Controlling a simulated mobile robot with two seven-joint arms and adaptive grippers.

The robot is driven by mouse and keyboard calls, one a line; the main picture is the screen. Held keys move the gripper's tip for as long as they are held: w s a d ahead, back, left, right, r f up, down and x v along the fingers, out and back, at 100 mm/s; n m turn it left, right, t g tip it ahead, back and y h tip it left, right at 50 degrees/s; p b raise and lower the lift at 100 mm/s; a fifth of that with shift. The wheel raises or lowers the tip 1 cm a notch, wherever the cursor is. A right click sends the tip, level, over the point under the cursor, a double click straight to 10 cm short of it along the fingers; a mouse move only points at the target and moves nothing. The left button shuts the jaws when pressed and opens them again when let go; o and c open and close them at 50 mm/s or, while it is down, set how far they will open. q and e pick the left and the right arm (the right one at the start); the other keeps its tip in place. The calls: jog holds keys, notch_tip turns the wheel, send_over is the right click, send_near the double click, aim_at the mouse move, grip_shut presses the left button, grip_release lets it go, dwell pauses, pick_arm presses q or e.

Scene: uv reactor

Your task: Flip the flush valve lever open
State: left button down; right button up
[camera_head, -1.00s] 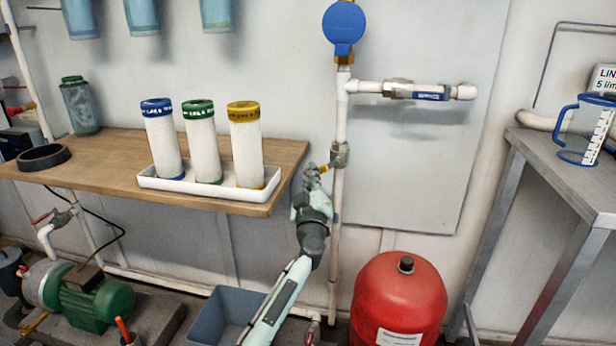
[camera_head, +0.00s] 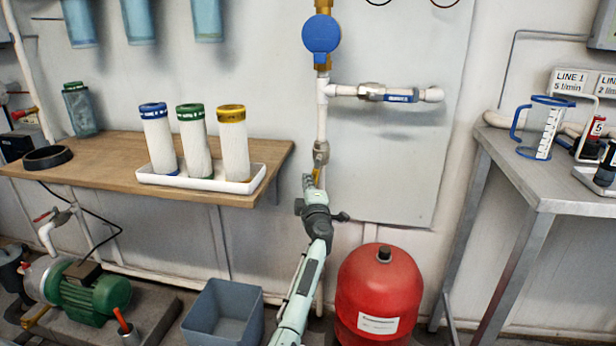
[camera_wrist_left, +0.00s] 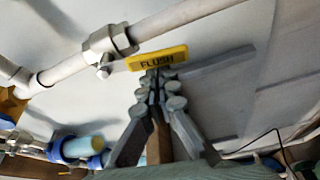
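The flush valve (camera_head: 321,152) is a metal ball valve on the white vertical pipe below the blue round housing. Its yellow lever (camera_head: 316,172) shows as a small patch just below the valve body. In the left wrist view the lever (camera_wrist_left: 157,58) reads FLUSH and sticks out from the valve body (camera_wrist_left: 108,44) beside the pipe. My left gripper (camera_head: 308,181) is just below the valve, in front of the pipe. In the wrist view its fingers (camera_wrist_left: 158,80) are closed together, tips at the lever's lower edge. Whether they touch it is unclear. My right gripper is out of view.
A side branch with a blue-handled valve (camera_head: 388,95) is above right. A wooden shelf (camera_head: 100,160) with three filter cartridges is at left. A red tank (camera_head: 378,295) and grey bin (camera_head: 222,315) stand below. A metal table (camera_head: 540,185) is at right.

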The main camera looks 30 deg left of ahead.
pick_arm(q)
jog(key=shift+w+d+f, duration=0.15)
jog(key=shift+d+f, duration=0.1)
jog(key=shift+d, duration=0.3)
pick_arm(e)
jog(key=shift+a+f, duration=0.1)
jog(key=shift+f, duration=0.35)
pick_arm(q)
jog(key=shift+d, duration=0.2)
jog(key=shift+f, duration=0.1)
